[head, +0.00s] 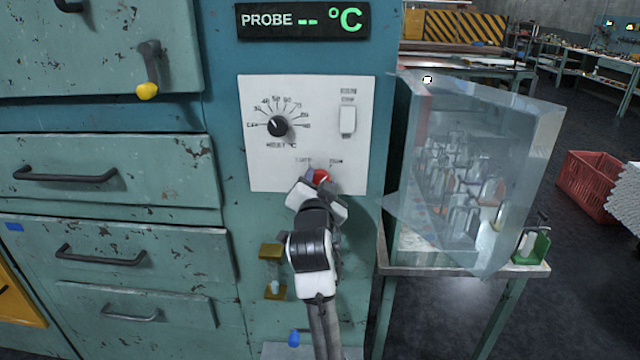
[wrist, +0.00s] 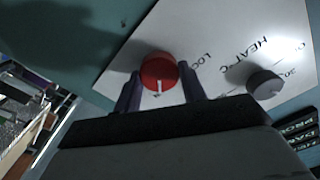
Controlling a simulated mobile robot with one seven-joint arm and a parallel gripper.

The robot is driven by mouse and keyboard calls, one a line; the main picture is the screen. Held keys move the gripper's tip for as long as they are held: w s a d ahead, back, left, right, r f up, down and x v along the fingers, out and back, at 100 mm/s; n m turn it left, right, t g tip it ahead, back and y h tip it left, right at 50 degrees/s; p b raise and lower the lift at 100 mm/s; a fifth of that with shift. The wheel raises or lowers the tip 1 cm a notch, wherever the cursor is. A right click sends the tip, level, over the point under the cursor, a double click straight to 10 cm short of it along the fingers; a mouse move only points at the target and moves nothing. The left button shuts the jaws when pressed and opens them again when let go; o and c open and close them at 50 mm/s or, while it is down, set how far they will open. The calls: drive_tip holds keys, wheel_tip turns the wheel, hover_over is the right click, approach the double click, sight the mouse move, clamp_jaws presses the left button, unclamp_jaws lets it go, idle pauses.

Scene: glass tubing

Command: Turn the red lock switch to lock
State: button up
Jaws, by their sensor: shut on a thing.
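The red lock switch (head: 321,176) is a round knob low on the white control panel (head: 260,175), partly hidden by my gripper in the head view. In the wrist view the red knob (wrist: 159,72) shows a white pointer line directed toward the bottom of the picture, with part of the word "LOCK" printed to its right. My gripper (head: 312,184) is at the panel, its two dark fingers (wrist: 158,90) on either side of the knob, shut on it. The exact end of the pointer relative to the printed labels cannot be told in the head view.
A black temperature dial (head: 278,126) and a white rocker switch (head: 348,121) sit above on the panel. The probe display (head: 303,20) shows dashes. A clear box (head: 535,140) stands on a table to the right. Drawers with handles (head: 65,174) lie left.

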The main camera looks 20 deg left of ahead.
drive_tip(key=shift+n, duration=0.3)
drive_tip(key=n, duration=0.3)
drive_tip(key=shift+n+p, duration=0.35)
drive_tip(key=shift+n, duration=0.05)
drive_tip(key=n, duration=0.4)
drive_tip(key=shift+a+n+p, duration=0.1)
drive_tip(key=shift+n+p, duration=0.2)
drive_tip(key=n, duration=0.8)
drive_tip(key=shift+a+f+n, duration=0.1)
drive_tip(key=shift+n, duration=0.2)
drive_tip(key=o, duration=1)
drive_tip(key=shift+s, duration=0.1)
